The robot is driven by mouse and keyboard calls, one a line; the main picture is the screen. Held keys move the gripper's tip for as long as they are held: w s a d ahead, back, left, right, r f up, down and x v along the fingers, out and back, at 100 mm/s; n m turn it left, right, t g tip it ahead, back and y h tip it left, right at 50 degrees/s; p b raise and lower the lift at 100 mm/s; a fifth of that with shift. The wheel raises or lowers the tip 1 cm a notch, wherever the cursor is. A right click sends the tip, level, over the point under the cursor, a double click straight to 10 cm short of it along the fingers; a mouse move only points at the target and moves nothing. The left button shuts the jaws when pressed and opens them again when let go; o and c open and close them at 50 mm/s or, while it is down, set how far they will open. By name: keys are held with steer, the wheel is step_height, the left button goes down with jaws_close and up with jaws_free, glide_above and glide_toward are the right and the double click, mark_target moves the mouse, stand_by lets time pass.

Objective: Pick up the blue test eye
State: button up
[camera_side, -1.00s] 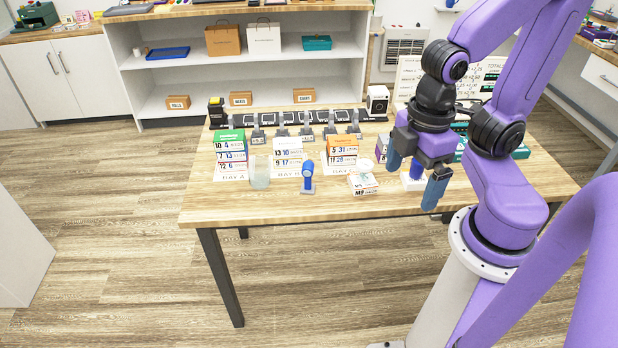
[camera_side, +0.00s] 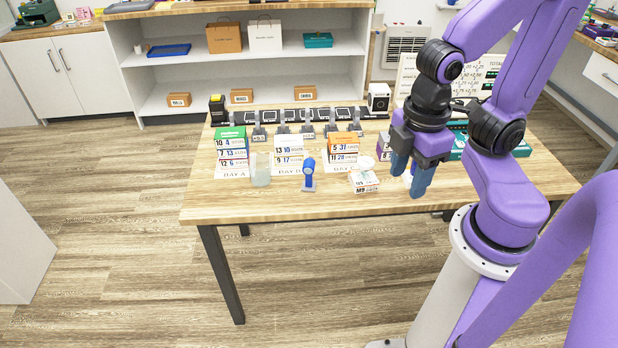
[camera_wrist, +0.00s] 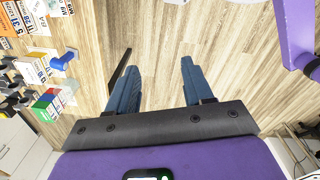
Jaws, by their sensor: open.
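The blue test eye (camera_side: 308,172) stands upright on a small pale base near the front middle of the table (camera_side: 240,207). It also shows at the upper left of the wrist view (camera_wrist: 64,61). My gripper (camera_side: 409,184) is to its right, above the right part of the table, and clearly apart from it. The fingers point down in the side view. The wrist view shows both fingers (camera_wrist: 156,72) spread with only floor between them, so the gripper is open and empty. A small white and blue thing behind the fingers is mostly hidden.
A clear cup (camera_side: 260,170) stands left of the test eye. A small white box (camera_side: 364,182) lies between it and my gripper. Stacked number cards (camera_side: 290,155) and a row of dark stands (camera_side: 308,130) are behind. The table's left front is clear.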

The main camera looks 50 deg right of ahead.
steer(key=w+f+n+t+h, duration=0.3)
steer(key=w+f+n+h, duration=0.35)
steer(key=w, duration=0.75)
steer(key=n+t+h, duration=0.4)
steer(key=n+h, duration=0.1)
glide_toward(309, 177)
steer(key=x, duration=1.3)
steer(key=shift+a+f, duration=0.1)
steer(key=shift+a, duration=0.05)
jaws_close()
